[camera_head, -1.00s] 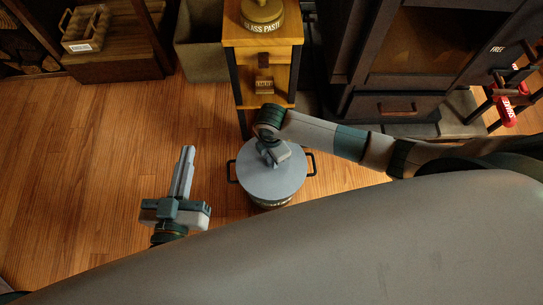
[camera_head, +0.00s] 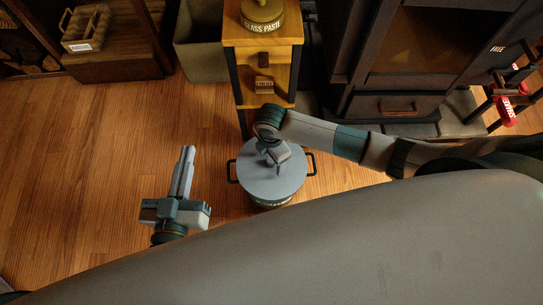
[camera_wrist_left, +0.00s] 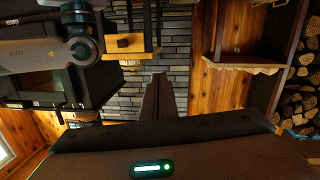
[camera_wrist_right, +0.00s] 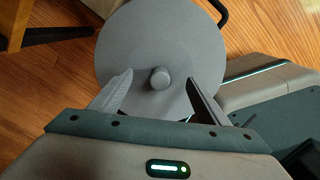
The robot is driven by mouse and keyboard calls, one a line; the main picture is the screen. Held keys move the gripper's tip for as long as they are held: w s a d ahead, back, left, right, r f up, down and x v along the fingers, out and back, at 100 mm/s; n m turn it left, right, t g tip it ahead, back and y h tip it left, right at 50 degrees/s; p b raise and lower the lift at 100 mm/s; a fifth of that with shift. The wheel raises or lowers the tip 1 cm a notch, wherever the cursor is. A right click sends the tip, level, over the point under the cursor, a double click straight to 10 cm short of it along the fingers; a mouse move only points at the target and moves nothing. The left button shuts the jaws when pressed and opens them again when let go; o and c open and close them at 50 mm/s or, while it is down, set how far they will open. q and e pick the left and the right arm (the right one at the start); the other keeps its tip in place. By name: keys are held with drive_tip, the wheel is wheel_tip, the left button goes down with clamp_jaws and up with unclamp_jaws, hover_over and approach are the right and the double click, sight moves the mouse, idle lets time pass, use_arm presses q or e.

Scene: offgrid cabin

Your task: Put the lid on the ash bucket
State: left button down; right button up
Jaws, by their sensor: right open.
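The grey round lid (camera_head: 272,184) lies over the top of the ash bucket (camera_head: 272,204), which stands on the floor with black handles at its sides. The lid looks about centred; I cannot tell how tightly it is seated. My right gripper (camera_head: 278,156) is above the lid, pointing down. In the right wrist view, my right gripper (camera_wrist_right: 160,77) is open, with its fingers on either side of the lid's knob (camera_wrist_right: 160,78) and apart from it. My left gripper (camera_head: 187,160) is left of the bucket, empty, with its fingers together.
A narrow wooden stand (camera_head: 262,62) is just behind the bucket, with a grey bin (camera_head: 200,50) beside it. A dark stove (camera_head: 410,80) stands at the back right. The floor (camera_head: 100,170) at left is clear.

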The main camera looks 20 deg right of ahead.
use_arm(q)
drive_tip(key=shift+f, duration=0.15)
use_arm(e)
drive_tip(key=shift+r+p, duration=1.8)
drive_tip(key=shift+p, duration=0.05)
drive_tip(key=shift+r+p, duration=0.6)
drive_tip(key=shift+p, duration=0.05)
drive_tip(key=shift+r+p, duration=0.9)
use_arm(q)
drive_tip(key=s+a+f+g+y, duration=0.4)
drive_tip(key=s+a+f+g, duration=0.4)
drive_tip(key=f+g, duration=0.2)
drive_tip(key=shift+s+a+f+n, duration=0.2)
drive_tip(key=shift+a+f+n, duration=0.1)
drive_tip(key=shift+f, duration=0.65)
use_arm(e)
drive_tip(key=shift+r, duration=0.25)
drive_tip(key=shift+a, duration=0.1)
